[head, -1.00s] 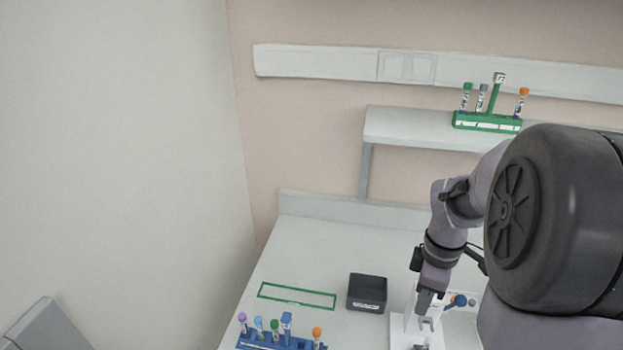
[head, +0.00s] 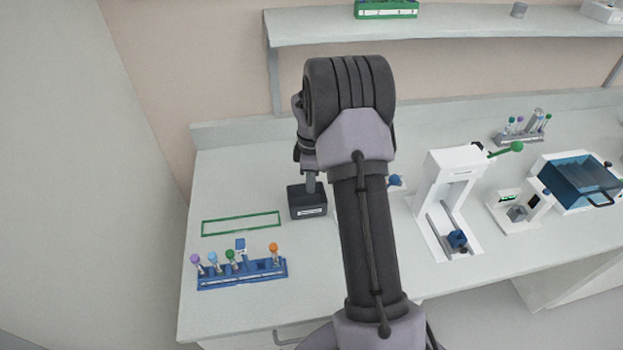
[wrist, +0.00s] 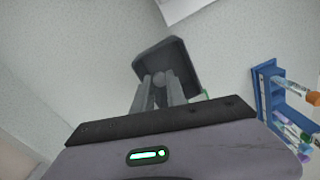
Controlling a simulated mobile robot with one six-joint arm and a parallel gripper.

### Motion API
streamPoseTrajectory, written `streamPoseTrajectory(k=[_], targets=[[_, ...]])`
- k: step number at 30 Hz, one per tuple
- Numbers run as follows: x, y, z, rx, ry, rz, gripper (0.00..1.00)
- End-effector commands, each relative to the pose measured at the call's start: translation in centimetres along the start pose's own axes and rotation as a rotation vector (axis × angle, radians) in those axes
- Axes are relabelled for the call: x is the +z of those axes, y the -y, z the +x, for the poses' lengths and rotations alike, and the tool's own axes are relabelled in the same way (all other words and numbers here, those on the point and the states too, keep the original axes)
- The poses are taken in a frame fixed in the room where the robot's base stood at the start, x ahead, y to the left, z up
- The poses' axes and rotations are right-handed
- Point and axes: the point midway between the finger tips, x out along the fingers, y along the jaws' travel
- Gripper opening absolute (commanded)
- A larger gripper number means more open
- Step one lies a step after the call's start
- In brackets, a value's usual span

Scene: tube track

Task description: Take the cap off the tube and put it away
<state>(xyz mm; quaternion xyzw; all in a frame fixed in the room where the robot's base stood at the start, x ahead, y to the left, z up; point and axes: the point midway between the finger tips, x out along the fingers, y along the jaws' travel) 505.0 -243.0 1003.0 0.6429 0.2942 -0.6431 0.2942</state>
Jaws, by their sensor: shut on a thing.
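My gripper (head: 311,184) is at the dark open-topped box (head: 308,207), which has a white label on its front. In the wrist view my gripper (wrist: 160,84) points into the same box (wrist: 177,48). Its fingers are shut on a small grey round cap (wrist: 160,77) at their tips. I cannot tell whether the cap touches the box floor. I cannot make out an uncapped tube.
A blue rack (head: 240,275) with several capped tubes stands at the front left, below a green outline (head: 240,223). A white press-like device (head: 445,185), another tube rack (head: 520,135) and a blue-lidded box (head: 580,182) stand right. A shelf (head: 450,30) runs above.

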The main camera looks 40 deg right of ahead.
Motion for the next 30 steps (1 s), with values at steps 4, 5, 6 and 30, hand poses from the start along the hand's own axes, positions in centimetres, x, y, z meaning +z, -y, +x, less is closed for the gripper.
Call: streamPoseTrajectory(k=[4, 5, 6, 30], targets=[[0.0, 0.0, 0.0, 0.001, 0.000, 0.000, 0.01], [0.0, 0.0, 0.0, 0.001, 0.000, 0.000, 0.01], [0.0, 0.0, 0.0, 0.000, 0.000, 0.000, 0.01], [0.0, -0.1, -10.6, 0.004, -0.001, 0.000, 0.42]])
